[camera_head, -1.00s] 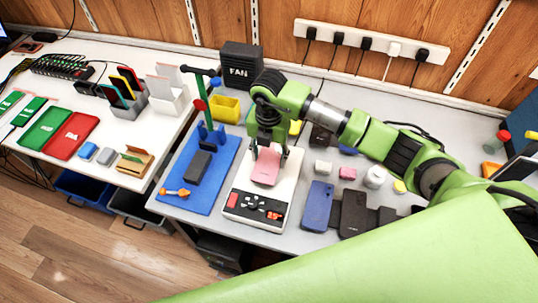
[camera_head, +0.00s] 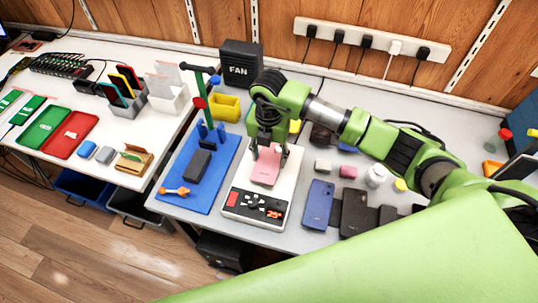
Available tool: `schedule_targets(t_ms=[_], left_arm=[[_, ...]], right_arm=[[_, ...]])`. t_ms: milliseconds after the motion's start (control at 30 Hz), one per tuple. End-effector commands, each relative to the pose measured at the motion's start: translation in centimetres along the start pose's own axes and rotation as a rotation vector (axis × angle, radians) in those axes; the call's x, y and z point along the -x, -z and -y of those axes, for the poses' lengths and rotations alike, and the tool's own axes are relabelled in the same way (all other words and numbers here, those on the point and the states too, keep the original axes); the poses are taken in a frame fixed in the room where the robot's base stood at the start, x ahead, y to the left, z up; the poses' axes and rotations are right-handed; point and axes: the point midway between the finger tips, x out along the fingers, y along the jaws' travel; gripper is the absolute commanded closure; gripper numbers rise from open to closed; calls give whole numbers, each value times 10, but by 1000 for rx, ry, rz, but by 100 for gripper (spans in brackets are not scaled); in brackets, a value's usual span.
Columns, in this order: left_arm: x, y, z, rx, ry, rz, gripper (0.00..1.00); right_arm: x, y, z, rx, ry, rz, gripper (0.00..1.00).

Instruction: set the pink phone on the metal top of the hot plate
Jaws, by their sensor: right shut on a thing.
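The pink phone (camera_head: 265,173) is at the hot plate (camera_head: 238,193), over its upper part. I cannot tell whether it rests on the metal top or is a little above it. My right gripper (camera_head: 268,150) comes down from above and is shut on the phone's far end. The hot plate's front panel shows a red display and dark buttons. My left gripper is not in view.
Left of the hot plate is a blue mat (camera_head: 221,178) with a dark phone and stand. To the right lie a blue phone (camera_head: 318,204) and dark phones (camera_head: 355,212). Small blocks and a white jar (camera_head: 376,176) stand behind them. A black fan box (camera_head: 241,64) is at the back.

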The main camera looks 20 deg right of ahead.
Motion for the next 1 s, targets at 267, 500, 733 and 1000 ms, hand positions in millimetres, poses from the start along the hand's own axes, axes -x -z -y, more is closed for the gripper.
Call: schedule_targets(t_ms=[267,500,733,1000], left_arm=[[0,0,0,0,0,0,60],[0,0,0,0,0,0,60],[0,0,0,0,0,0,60],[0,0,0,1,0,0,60]], right_arm=[[0,0,0,0,-1,1,76],[0,0,0,0,0,1,32],[0,0,0,0,1,0,18],[0,0,0,0,0,0,18]])
